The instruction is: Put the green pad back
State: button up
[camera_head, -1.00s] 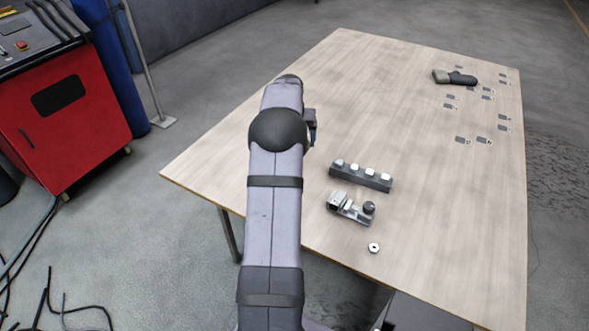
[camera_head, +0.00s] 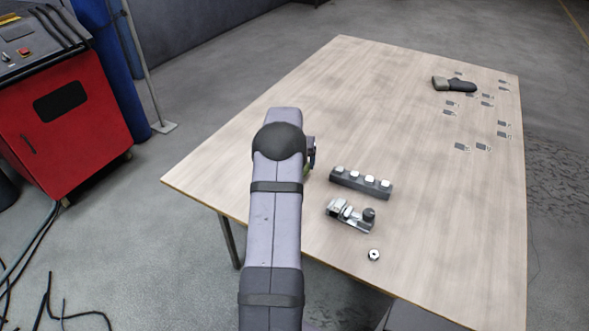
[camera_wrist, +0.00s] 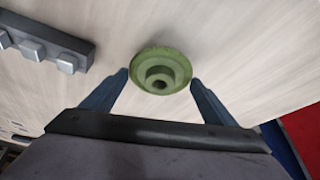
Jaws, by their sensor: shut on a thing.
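The green pad (camera_wrist: 160,68) is a round green disc with a raised hub and a dark hole, seen in the wrist view. My gripper (camera_wrist: 160,80) is shut on it, one blue-grey fingertip at each side of its rim. The pad's height above the table cannot be told clearly. In the head view my arm hides most of the gripper and pad; only a bit of green shows at the arm's right side, left of the grey rail.
A dark grey rail with several pale blocks (camera_head: 361,182) lies right of my arm. In front of it are a metal clamp bracket (camera_head: 350,215) and a small ring (camera_head: 374,255). A dark-handled tool (camera_head: 455,84) and several small tags (camera_head: 462,147) lie farther right. The table's (camera_head: 345,100) middle is clear.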

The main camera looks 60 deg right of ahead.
jog(key=shift+f, duration=1.6)
jog(key=shift+f, duration=0.2)
jog(key=o, duration=1)
jog(key=shift+a+r, duration=0.15)
jog(key=shift+r, duration=0.5)
jog(key=v, duration=1.1)
jog(key=shift+b, duration=0.35)
